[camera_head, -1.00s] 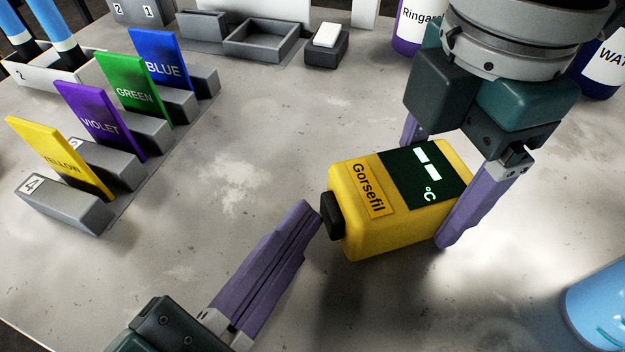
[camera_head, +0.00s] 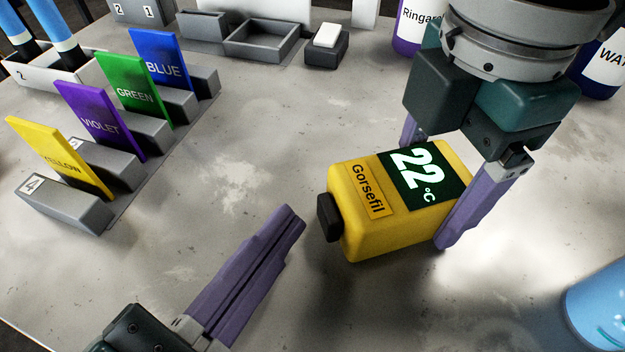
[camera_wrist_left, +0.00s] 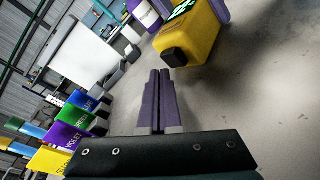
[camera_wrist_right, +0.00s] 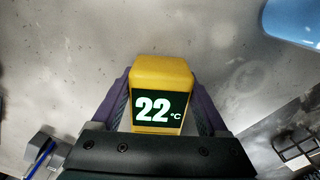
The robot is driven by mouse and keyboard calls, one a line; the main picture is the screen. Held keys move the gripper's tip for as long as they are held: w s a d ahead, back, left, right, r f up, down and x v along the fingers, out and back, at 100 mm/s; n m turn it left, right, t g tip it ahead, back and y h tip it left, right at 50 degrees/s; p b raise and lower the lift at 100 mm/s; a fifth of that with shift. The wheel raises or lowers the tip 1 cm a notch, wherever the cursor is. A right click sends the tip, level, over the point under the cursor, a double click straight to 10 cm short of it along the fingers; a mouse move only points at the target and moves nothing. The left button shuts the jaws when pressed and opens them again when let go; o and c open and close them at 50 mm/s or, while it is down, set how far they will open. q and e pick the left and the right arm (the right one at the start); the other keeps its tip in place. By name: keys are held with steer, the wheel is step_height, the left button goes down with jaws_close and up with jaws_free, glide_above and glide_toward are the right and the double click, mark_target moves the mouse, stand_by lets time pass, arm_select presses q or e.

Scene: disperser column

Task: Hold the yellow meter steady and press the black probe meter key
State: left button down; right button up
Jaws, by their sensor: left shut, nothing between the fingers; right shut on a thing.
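The same reading shows in the right wrist view (camera_wrist_right: 158,108). The black key (camera_head: 328,217) sticks out from the meter's left end; it also shows in the left wrist view (camera_wrist_left: 174,57). My right gripper (camera_head: 427,190) is shut on the meter, one finger on each side. My left gripper (camera_head: 291,219) is shut and empty, its tips a short gap to the left of the key, not touching it.
Coloured cards in grey numbered holders, yellow (camera_head: 58,155), violet (camera_head: 100,120), green (camera_head: 135,88) and blue (camera_head: 160,65), stand at left. A grey tray (camera_head: 262,42) and a small white-topped block (camera_head: 326,45) are at the back. A light blue object (camera_head: 600,305) is at the right edge.

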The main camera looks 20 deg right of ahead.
arm_select(q)
steer(key=shift+a, duration=0.15)
steer(key=shift+w+a, duration=0.2)
steer(key=shift+a, duration=2.2)
arm_select(e)
steer(key=o, duration=1.5)
